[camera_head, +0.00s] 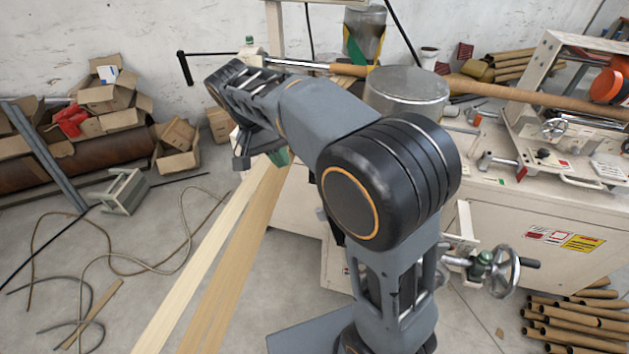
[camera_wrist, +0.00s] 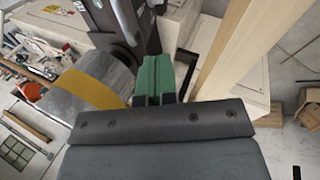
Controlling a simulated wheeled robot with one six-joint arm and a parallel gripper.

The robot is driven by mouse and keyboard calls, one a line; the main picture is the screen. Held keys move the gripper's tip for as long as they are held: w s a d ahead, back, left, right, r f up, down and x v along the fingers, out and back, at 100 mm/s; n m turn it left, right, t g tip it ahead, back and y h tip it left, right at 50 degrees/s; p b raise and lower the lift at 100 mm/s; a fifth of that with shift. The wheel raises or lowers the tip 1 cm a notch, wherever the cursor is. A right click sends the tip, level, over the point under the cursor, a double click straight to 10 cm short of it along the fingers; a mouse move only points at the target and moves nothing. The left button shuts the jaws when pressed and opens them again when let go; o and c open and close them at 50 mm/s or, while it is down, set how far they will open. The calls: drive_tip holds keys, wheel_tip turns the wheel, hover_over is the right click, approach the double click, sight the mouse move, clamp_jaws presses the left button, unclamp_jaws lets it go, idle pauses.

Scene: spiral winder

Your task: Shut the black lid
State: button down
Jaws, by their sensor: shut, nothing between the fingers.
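My gripper (camera_wrist: 155,78) is shut and empty, its two green fingers side by side in the middle of the wrist view. In the head view its green tip (camera_head: 279,157) shows at the upper left of my arm, beside the top of the pale wooden boards. I cannot pick out the black lid for certain in either view. My arm covers part of the machine in the head view. The dark plate across the lower wrist view belongs to my gripper.
Long wooden boards (camera_head: 225,255) stand close beside my gripper and also show in the wrist view (camera_wrist: 245,45). The cream winder (camera_head: 545,225) with a metal drum (camera_head: 405,88) stands right. Cardboard boxes (camera_head: 112,95) and loose cables (camera_head: 130,272) lie left; some floor between is free.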

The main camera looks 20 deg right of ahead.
drive_tip(key=s+d+f+p, duration=0.1)
drive_tip(key=s+d+f, duration=0.2)
drive_tip(key=d+f, duration=0.4)
drive_tip(key=shift+f+p, duration=0.35)
drive_tip(key=shift+f, duration=0.2)
drive_tip(key=shift+w, duration=0.1)
